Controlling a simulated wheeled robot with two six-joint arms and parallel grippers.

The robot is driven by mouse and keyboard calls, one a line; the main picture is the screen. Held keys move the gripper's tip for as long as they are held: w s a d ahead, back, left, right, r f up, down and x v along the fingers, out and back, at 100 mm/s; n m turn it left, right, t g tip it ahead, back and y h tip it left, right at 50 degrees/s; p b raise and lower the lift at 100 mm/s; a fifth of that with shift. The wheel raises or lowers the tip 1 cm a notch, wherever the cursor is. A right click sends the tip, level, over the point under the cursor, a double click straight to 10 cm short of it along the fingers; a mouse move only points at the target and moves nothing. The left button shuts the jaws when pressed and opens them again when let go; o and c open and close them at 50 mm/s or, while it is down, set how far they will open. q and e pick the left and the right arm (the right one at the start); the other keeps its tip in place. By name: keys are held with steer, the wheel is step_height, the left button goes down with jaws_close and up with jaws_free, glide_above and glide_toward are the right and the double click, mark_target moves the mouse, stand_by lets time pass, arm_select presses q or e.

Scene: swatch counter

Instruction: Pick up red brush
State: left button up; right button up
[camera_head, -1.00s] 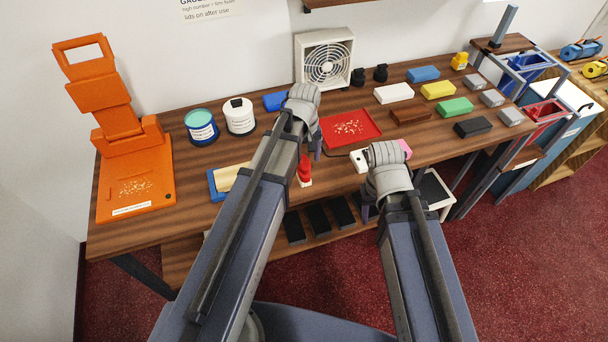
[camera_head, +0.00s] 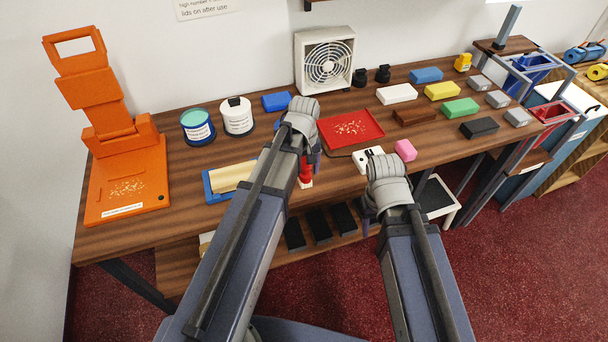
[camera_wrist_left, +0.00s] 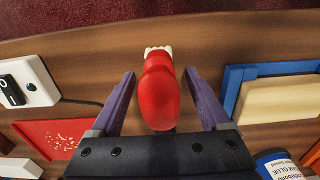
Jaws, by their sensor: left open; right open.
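My left gripper (camera_wrist_left: 160,73) is open, with one purple finger on each side of the brush and a visible gap to each. In the head view my left gripper (camera_head: 311,158) is mostly covered by its own wrist. My right gripper (camera_head: 368,214) is in front of the counter edge, away from the brush, its jaws poorly seen.
A red tray (camera_head: 367,136) with crumbs lies behind the brush. A blue tray (camera_head: 214,197) with a tan block is to its left. Blue and white tins (camera_head: 197,133) stand further back.

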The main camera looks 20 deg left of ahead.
arm_select(q)
steer(key=shift+c, duration=0.2)
jaws_close()
stand_by(0.3)
steer(key=shift+r, duration=0.15)
step_height(320, 180, up, 10)
steer(key=p, duration=1)
steer(key=c, duration=0.6)
jaws_free()
steer(key=shift+c, duration=0.2)
jaws_close()
